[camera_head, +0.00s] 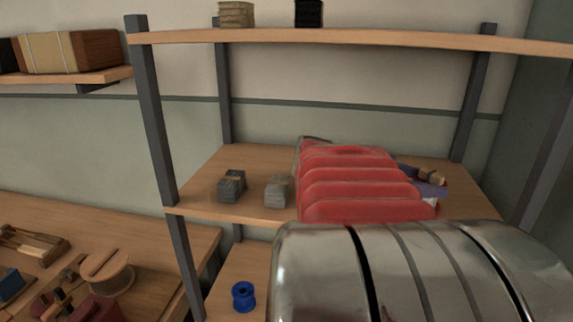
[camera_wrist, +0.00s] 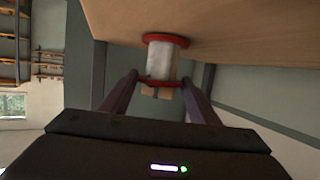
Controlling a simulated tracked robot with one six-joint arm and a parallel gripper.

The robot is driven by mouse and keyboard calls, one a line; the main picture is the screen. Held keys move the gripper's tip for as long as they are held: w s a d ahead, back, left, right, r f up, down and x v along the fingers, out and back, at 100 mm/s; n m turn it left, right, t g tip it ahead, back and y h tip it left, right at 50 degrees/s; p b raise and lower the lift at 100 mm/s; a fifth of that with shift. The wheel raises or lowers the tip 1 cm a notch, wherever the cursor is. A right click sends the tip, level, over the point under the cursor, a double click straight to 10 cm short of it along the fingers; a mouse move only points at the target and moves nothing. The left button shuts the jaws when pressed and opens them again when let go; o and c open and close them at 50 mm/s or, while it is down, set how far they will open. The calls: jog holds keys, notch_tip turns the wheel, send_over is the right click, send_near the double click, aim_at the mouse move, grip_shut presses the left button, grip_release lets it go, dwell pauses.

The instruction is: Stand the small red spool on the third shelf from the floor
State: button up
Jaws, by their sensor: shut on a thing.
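The small spool (camera_wrist: 162,62), with red flanges and a pale grey winding, is between the fingers of my gripper (camera_wrist: 159,82) in the wrist view. My gripper is shut on it. One flange is close to a wooden board (camera_wrist: 240,28); I cannot tell whether it touches. In the head view my red and silver arm reaches over the middle shelf (camera_head: 208,180) of the rack. Purple parts of my gripper (camera_head: 434,188) show past the arm at the shelf's right side. The spool is not clearly visible there. The floor is out of view in the head view.
Two grey bundles (camera_head: 232,186) (camera_head: 277,191) stand on the middle shelf, left of my arm. A blue spool (camera_head: 243,296) stands on the shelf below. A dark post (camera_head: 157,120) bounds the rack at left. The upper shelf (camera_head: 400,40) spans above.

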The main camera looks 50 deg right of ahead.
jog(key=o, duration=1.1)
jog(key=shift+f, duration=0.1)
jog(key=v, duration=1.2)
dwell(0.4)
